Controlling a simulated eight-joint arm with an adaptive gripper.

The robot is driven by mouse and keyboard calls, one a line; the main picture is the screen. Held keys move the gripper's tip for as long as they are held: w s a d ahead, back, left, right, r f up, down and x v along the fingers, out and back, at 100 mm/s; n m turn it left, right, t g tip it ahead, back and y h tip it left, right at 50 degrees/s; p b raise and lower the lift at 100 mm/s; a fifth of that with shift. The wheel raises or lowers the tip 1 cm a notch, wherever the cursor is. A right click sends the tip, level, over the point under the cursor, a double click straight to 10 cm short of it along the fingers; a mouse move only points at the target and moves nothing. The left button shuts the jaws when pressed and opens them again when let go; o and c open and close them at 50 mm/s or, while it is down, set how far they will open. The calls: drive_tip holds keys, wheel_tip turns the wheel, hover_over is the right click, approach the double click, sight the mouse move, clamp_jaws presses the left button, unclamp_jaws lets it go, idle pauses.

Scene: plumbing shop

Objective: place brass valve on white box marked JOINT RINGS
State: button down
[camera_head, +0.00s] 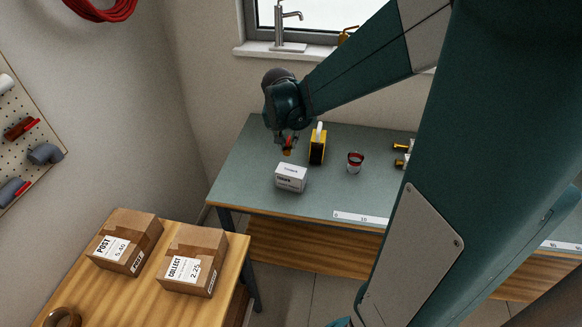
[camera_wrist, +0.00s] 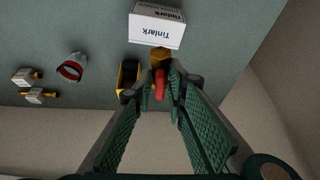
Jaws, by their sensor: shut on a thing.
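My gripper (camera_head: 287,146) is shut on the brass valve (camera_head: 287,153), which has a red handle. In the wrist view the valve's brass end (camera_wrist: 160,55) sticks out past the fingertips of my gripper (camera_wrist: 161,82), with the red handle between the fingers. The white box (camera_head: 291,178) stands on the grey-green bench, just below the valve in the head view. It also shows in the wrist view (camera_wrist: 156,29), just beyond the valve, with "Tinlark" on one face. I cannot read any JOINT RINGS marking. The valve appears held in the air, apart from the box.
A yellow-and-black item (camera_head: 318,147) stands close beside my gripper. A red-and-white round item (camera_head: 355,162) and brass fittings with white tags (camera_wrist: 36,95) are further along the bench (camera_head: 240,180). A white ruler strip (camera_head: 362,219) lies at the front edge. Cartons (camera_head: 192,262) stand on the wooden table.

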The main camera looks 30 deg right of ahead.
drive_tip(key=shift+s+d+r, duration=0.2)
drive_tip(key=shift+s+d, duration=0.1)
drive_tip(key=shift+d, duration=0.1)
drive_tip(key=shift+f, duration=0.1)
hover_over(292, 167)
drive_tip(key=s+a, duration=0.1)
drive_tip(key=shift+s+a+f+b, duration=0.1)
drive_tip(key=shift+f+b, duration=0.2)
drive_tip(key=shift+f, duration=2.55)
drive_tip(key=shift+f, duration=2.05)
drive_tip(key=shift+f+b, duration=0.2)
drive_tip(key=shift+b, duration=0.2)
drive_tip(key=c, duration=2.3)
unclamp_jaws()
